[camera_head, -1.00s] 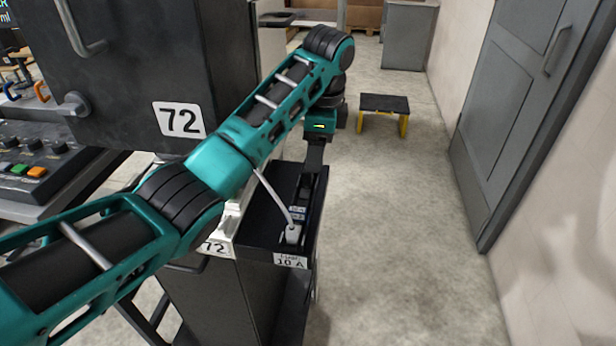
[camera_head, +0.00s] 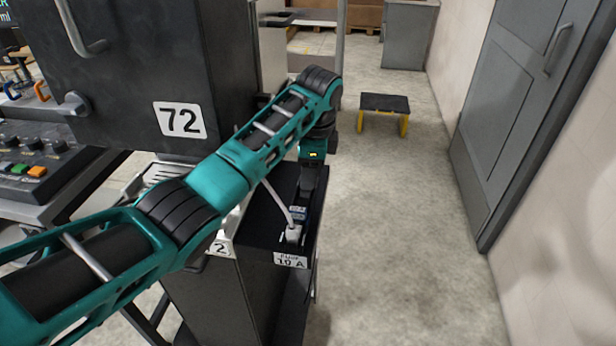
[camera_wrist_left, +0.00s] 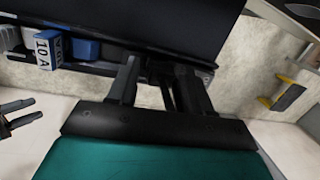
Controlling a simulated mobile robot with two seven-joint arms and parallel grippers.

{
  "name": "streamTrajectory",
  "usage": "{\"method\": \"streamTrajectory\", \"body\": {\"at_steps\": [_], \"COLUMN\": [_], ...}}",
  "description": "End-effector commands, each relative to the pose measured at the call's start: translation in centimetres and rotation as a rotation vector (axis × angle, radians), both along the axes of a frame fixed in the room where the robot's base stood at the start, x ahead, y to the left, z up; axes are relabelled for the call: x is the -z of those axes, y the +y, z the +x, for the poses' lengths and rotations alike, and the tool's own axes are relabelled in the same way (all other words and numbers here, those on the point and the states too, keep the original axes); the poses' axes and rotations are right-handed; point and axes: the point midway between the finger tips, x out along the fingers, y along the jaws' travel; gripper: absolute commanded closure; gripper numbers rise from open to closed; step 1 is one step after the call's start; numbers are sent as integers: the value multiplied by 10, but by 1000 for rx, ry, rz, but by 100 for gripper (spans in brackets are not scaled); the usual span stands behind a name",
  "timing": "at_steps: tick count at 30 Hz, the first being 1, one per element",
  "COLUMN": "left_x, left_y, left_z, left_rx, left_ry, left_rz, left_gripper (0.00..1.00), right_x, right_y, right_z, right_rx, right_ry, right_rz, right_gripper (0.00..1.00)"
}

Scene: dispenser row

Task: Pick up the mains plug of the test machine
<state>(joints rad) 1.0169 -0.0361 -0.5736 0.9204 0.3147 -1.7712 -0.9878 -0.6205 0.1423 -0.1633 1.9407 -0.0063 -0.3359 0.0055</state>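A white mains plug (camera_head: 293,233) with a pale cable sits upright in the narrow black trough at the cabinet's side, above a label reading 10 A. In the head view my left gripper (camera_head: 306,190) reaches down into the far part of this trough, beyond the plug. In the left wrist view its two dark fingers (camera_wrist_left: 160,88) are apart, with no held thing visible between them. Blue blocks (camera_wrist_left: 70,47) with a 10 A tag show to their left. A dark two-pronged shape at the left edge looks like my right gripper (camera_wrist_left: 22,115), prongs apart.
The black cabinet (camera_head: 120,85) marked 72 stands left, over a lower black unit. A black-topped stool with yellow legs (camera_head: 384,112) stands on the floor beyond. A grey door (camera_head: 520,110) is at right. The floor between is clear.

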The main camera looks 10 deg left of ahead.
Motion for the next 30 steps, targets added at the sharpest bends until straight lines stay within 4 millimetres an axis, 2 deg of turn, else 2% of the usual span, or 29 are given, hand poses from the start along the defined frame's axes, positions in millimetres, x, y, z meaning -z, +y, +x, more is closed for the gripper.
{"method": "streamTrajectory", "body": {"at_steps": [2,15,30], "left_x": [0,-1,-7], "left_y": [0,0,0], "left_z": [0,0,2], "left_rx": [0,0,-2], "left_ry": [0,-1,-5], "left_rz": [0,-1,-1], "left_gripper": [58,100,100], "right_x": [0,1,1], "right_y": [0,0,-1], "right_z": [0,-2,-2], "right_rx": [0,0,0], "right_ry": [1,5,5], "right_rz": [0,-1,-1], "right_gripper": [57,57,57]}}
